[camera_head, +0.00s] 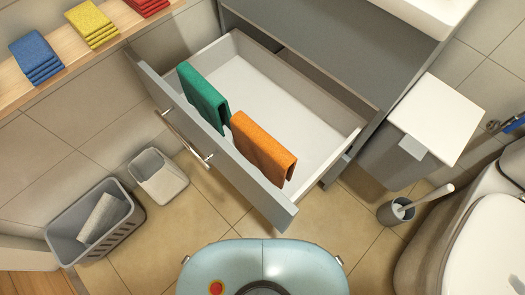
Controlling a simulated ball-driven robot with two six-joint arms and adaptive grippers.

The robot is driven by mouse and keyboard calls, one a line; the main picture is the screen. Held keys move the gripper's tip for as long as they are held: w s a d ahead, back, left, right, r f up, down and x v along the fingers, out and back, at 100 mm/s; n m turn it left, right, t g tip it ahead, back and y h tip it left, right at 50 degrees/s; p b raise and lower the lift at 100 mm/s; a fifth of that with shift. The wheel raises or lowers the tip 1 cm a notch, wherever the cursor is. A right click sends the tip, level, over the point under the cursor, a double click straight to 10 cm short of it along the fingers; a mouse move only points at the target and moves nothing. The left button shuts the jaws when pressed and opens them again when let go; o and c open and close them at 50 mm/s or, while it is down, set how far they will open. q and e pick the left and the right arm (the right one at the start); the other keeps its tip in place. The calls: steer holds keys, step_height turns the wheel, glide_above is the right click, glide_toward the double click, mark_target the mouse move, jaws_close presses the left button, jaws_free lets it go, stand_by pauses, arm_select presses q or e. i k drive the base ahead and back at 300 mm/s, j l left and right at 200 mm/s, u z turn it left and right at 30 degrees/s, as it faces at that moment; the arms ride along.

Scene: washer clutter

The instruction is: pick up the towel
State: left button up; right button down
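A green towel (203,98) and an orange towel (262,148) hang over the front panel of an open drawer (216,135). The green one is further left and back, the orange one nearer. Folded towels lie on a wooden shelf at the upper left: blue (37,60), yellow (91,25) and red (147,4). A pale grey-white piece, possibly cloth, (100,217) lies in a grey basket (65,247) at the lower left. Which towel the task means cannot be told. Neither of my grippers shows in this view.
The drawer is pulled out from a grey cabinet (330,50); its white inside looks empty. A small pale bin (160,180) stands beside the basket. At the right are a white-lidded bin (440,118), a toilet brush holder (393,212) and a toilet (490,245). Tiled floor is clear between.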

mark_target(277, 163)
steer(key=k+j+z, duration=0.25)
steer(key=k+z, duration=0.25)
steer(key=k+l+z, duration=0.25)
steer(key=k+l, duration=0.1)
steer(key=l, duration=0.1)
